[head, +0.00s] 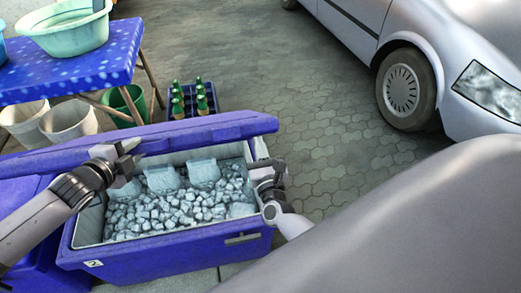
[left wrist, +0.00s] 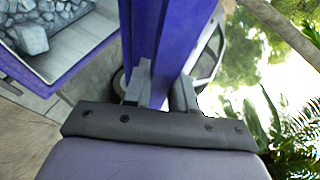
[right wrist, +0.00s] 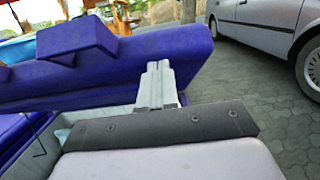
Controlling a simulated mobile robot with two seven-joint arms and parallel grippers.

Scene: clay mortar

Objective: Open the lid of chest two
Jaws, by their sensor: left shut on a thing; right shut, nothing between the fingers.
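Chest two (head: 165,262) is a blue cooler with a small "2" label on its front left. It is filled with ice cubes (head: 170,208) and some larger pale blocks. Its blue lid (head: 200,128) is raised and tilted along the back, so the inside shows. My left gripper (head: 132,158) is at the lid's left part; in the left wrist view its fingers are shut on the lid's edge (left wrist: 178,50). My right gripper (head: 268,172) is shut and empty at the chest's right rim. In the right wrist view its fingers (right wrist: 158,82) are in front of the lid (right wrist: 110,70).
Another blue chest (head: 28,215) stands at the left. Behind are a blue spotted table (head: 85,62) with a green basin (head: 70,32), buckets (head: 70,122) and a bottle crate (head: 193,102). A silver car (head: 440,50) stands at the right. Paving between is clear.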

